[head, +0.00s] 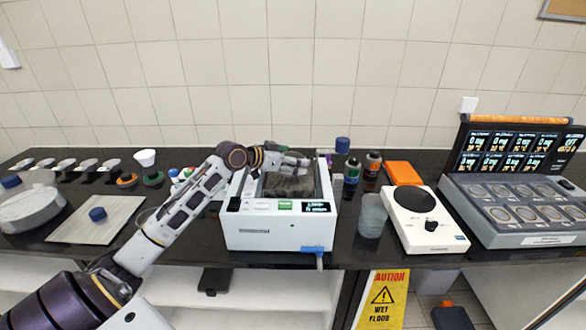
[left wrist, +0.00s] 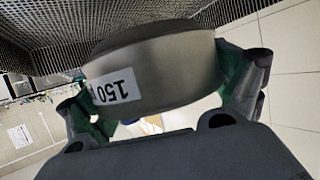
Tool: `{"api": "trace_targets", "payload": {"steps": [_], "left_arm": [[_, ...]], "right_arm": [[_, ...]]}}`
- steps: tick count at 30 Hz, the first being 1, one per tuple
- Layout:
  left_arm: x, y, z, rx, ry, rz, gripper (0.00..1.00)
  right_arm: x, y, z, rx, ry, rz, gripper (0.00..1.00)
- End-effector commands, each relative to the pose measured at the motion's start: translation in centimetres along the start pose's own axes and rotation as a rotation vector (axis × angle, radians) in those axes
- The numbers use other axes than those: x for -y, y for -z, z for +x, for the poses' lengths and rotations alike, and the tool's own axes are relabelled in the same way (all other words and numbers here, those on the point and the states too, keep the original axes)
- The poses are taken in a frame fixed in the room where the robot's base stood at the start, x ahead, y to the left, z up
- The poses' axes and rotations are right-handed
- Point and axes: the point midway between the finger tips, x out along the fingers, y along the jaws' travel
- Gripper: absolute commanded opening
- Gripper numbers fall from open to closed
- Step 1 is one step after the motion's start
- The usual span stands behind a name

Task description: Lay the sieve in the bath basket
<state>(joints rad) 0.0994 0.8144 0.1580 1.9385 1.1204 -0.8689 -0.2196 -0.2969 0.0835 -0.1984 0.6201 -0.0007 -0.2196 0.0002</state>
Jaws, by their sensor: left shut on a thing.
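The sieve (left wrist: 165,65) is a round grey metal ring with a white label reading 150, seen side-on in the left wrist view. My left gripper (left wrist: 168,92) is shut on its rim, with a green-padded finger on each side. In the head view my left gripper (head: 292,161) is over the inside of the white bath (head: 277,232). The dark mesh basket (head: 288,187) lies inside the bath. Mesh (left wrist: 60,35) also fills the top of the left wrist view, close behind the sieve. I cannot tell whether sieve and mesh touch. My right gripper is not in view.
A clear beaker (head: 372,215) and a white hotplate-like device (head: 425,218) stand right of the bath. Bottles (head: 351,176) stand behind them. A grey multi-station unit (head: 515,205) fills the far right. Small jars and a board (head: 95,220) lie left.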

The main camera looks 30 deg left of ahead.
Motion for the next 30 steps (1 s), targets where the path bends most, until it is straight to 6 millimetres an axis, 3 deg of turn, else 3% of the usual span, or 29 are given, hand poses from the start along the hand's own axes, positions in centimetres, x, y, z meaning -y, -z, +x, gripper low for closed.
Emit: {"api": "trace_targets", "payload": {"steps": [9, 23, 24, 26, 30], "left_arm": [[0.0, -2.8, 1.1, 0.001, 0.000, -0.002, 0.66], [0.0, -3.2, 1.3, 0.001, 0.000, -0.001, 0.66], [0.0, -3.3, 1.3, 0.002, 0.000, -0.001, 0.94], [0.0, -3.2, 1.3, 0.002, 0.000, -0.001, 1.00], [0.0, -3.2, 1.3, 0.002, 0.000, -0.001, 1.00]], "right_arm": [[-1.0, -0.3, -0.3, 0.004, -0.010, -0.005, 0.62], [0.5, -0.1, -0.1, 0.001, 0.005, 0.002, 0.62], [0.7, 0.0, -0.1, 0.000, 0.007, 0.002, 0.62], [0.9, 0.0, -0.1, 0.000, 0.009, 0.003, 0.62], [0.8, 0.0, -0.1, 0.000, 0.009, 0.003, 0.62]]}}
